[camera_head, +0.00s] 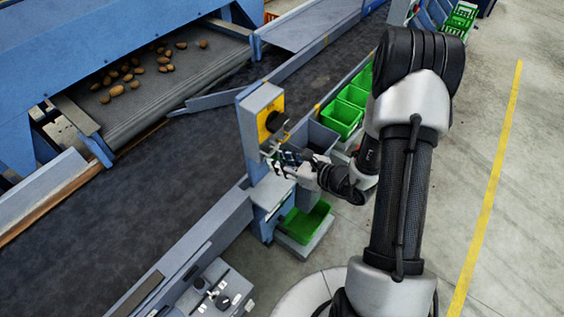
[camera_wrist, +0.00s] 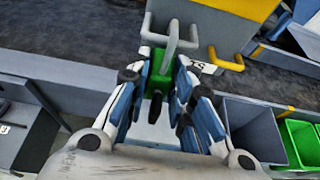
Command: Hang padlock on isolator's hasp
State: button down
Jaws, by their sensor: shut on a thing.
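The isolator is a grey box with a yellow front plate (camera_head: 267,112) and a dark handle, on a post beside the conveyor. My gripper (camera_head: 279,160) is just below and in front of the isolator. In the wrist view my gripper (camera_wrist: 158,85) is shut on a green padlock (camera_wrist: 161,68) with its grey shackle (camera_wrist: 171,40) pointing up. The shackle looks apart from the loop, to its left; depth is unclear.
A dark conveyor belt (camera_head: 110,205) runs behind the isolator. Green bins (camera_head: 341,117) stand to the right, and another green bin (camera_head: 305,222) is below my gripper. A control box (camera_head: 215,292) with levers is at the lower front. Concrete floor is clear at right.

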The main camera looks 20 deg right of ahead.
jog(key=c, duration=1.3)
grip_release()
jog(key=shift+s, duration=0.1)
jog(key=v, duration=1.2)
jog(key=shift+f, duration=0.1)
